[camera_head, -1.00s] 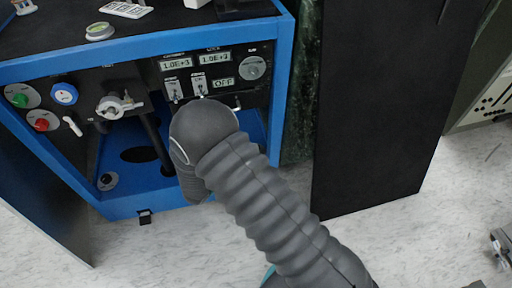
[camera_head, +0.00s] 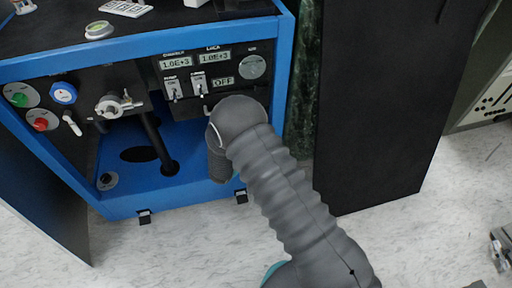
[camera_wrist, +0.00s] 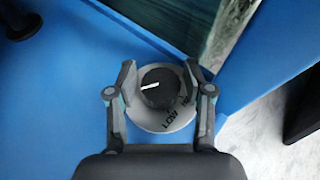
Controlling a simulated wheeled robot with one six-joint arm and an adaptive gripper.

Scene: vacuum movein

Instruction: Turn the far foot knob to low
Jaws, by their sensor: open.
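The foot knob is a black round knob (camera_wrist: 158,88) with a white pointer line, on a grey dial plate (camera_wrist: 160,122) marked LOW and a second word that is partly hidden. The pointer line lies nearly level, toward the left in the wrist view. My gripper (camera_wrist: 159,80) is open, with one finger on each side of the knob; I cannot tell whether they touch it. In the head view my arm hides this knob and the fingers. Another foot dial (camera_head: 107,181) shows at the left of the blue cabinet floor.
The blue cabinet frame (camera_head: 160,45) surrounds the work space, with its upright at the right. A black panel (camera_head: 375,110) stands at right.

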